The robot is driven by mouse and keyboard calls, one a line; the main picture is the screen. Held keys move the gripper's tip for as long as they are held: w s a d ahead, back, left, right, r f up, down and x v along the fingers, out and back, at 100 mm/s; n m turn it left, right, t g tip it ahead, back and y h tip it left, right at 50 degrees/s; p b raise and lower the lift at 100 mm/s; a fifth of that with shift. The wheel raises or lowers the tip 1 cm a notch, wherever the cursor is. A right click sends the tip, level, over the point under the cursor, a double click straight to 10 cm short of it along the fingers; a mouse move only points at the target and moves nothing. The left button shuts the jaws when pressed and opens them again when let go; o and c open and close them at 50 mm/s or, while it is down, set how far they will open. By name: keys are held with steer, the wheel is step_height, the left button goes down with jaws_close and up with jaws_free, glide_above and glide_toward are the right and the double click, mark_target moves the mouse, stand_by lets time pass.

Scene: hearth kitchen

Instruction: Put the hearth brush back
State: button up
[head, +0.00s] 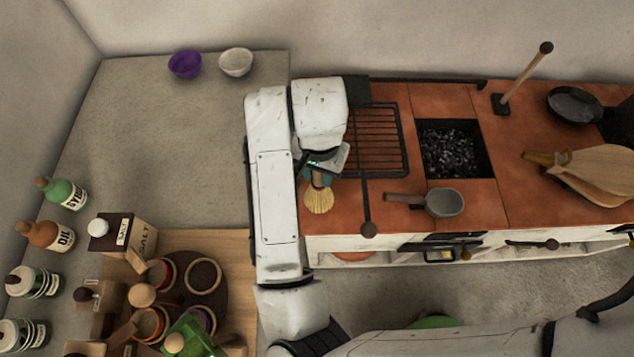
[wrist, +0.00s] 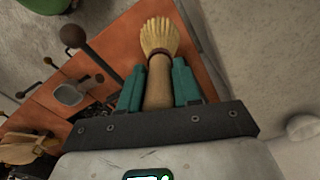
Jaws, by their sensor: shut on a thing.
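The hearth brush (head: 319,201) has pale straw bristles and a short wooden handle with a dark red binding. It also shows in the wrist view (wrist: 159,38), where its bristles point away from my gripper. My gripper (wrist: 158,88) has its teal fingers on both sides of the brush handle and is shut on it. In the head view my gripper (head: 318,176) is over the left end of the orange tiled hearth top (head: 400,185), partly hidden by my arm. I cannot tell whether the brush touches the tiles.
A black grate (head: 376,140) and coal pit (head: 450,150) lie to the right. A dark-knobbed rod (head: 368,228) is close by. A grey pan (head: 443,203), upright wooden rod (head: 525,78) and bellows (head: 590,170) are further right. Two bowls (head: 236,62) stand on the grey counter, otherwise clear behind.

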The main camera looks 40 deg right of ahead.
mark_target(319, 186)
steer(key=shift+f, duration=2.9)
steer(key=o, duration=1.1)
steer(key=shift+f, duration=0.1)
steer(key=shift+c, duration=0.2)
step_height(319, 186, up, 12)
steer(key=shift+r, duration=0.15)
